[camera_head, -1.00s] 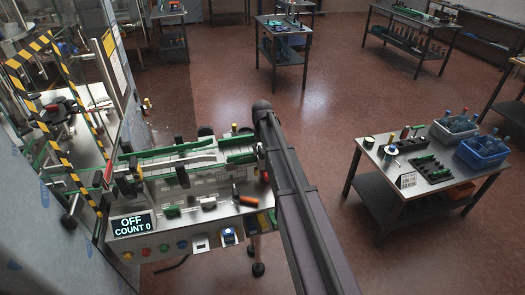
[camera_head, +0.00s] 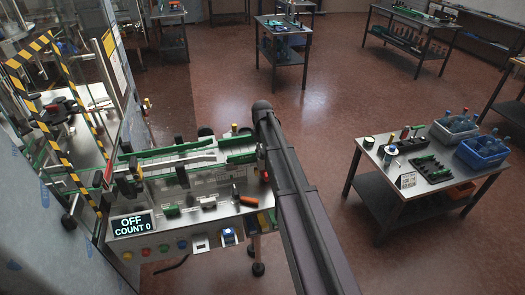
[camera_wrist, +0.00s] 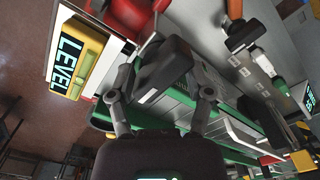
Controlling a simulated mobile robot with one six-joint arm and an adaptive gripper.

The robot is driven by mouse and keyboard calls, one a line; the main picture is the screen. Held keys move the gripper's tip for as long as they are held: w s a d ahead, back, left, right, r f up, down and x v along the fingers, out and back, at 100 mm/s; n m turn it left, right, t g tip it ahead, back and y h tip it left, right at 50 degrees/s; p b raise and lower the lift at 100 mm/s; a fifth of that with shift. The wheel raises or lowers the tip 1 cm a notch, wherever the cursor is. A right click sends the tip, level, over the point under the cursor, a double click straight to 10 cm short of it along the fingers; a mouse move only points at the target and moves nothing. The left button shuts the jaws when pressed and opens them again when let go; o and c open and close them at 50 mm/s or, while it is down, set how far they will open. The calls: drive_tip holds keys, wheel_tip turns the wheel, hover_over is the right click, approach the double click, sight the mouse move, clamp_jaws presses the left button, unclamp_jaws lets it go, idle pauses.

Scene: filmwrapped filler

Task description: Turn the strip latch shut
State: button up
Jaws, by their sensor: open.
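My gripper (camera_wrist: 162,88) shows in the wrist view with its two finger linkages spread apart, so it is open. A dark block (camera_wrist: 165,70) with a small white label lies between or just beyond the fingers; I cannot tell whether they touch it. A red part (camera_wrist: 138,38) is close beside it. I cannot tell for certain which part is the strip latch. In the head view my arm covers the right end of the green-railed conveyor machine (camera_head: 215,177), and my gripper is hidden there.
A yellow LEVEL panel (camera_wrist: 80,58) is close to the left finger. The machine's front carries an OFF, COUNT 0 display (camera_head: 132,224) and an orange-handled tool (camera_head: 246,200).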

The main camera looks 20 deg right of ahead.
drive_tip(key=n, duration=0.9)
drive_tip(key=shift+n, duration=0.3)
drive_tip(key=shift+r+p, duration=0.35)
wheel_tip(320, 180, up, 13)
drive_tip(key=p, duration=1.3)
drive_tip(key=s+a+f+m+b, duration=0.3)
drive_tip(key=s+f+m+b, duration=0.6)
drive_tip(key=s+f+b, duration=0.2)
drive_tip(key=s+a+f+m+b, duration=0.3)
drive_tip(key=s+f+m+b, duration=0.5)
drive_tip(key=s+f+b, duration=0.3)
drive_tip(key=shift+s+a+f+m, duration=0.25)
drive_tip(key=shift+s+m, duration=0.15)
drive_tip(key=shift+s, duration=1.65)
drive_tip(key=shift+w, duration=0.1)
wheel_tip(320, 180, up, 23)
drive_tip(key=n+p, duration=0.9)
drive_tip(key=p, duration=1.3)
hover_over(262, 149)
drive_tip(key=shift+f, duration=0.2)
